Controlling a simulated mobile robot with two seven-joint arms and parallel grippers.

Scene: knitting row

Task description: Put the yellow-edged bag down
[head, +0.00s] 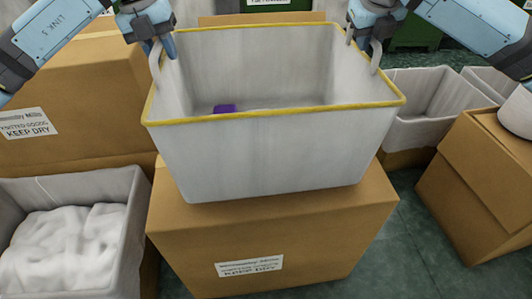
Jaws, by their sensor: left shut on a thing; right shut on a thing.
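The yellow-edged bag (270,155) is a pale grey, box-shaped open bag with a yellow rim, in the middle of the head view. A small purple thing (224,109) lies inside it. My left gripper (158,62) is shut on the loop handle at the bag's left side. My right gripper (372,50) is shut on the handle at its right side. The bag is upright, over the top of a cardboard box (270,225). I cannot tell whether its bottom touches the box.
A grey bin (135,215) with white cloth (60,250) stands at the lower left. A large carton (95,90) is behind it. Another pale bin (425,100) and a carton (480,185) stand at the right. Green floor (415,240) shows at the lower right.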

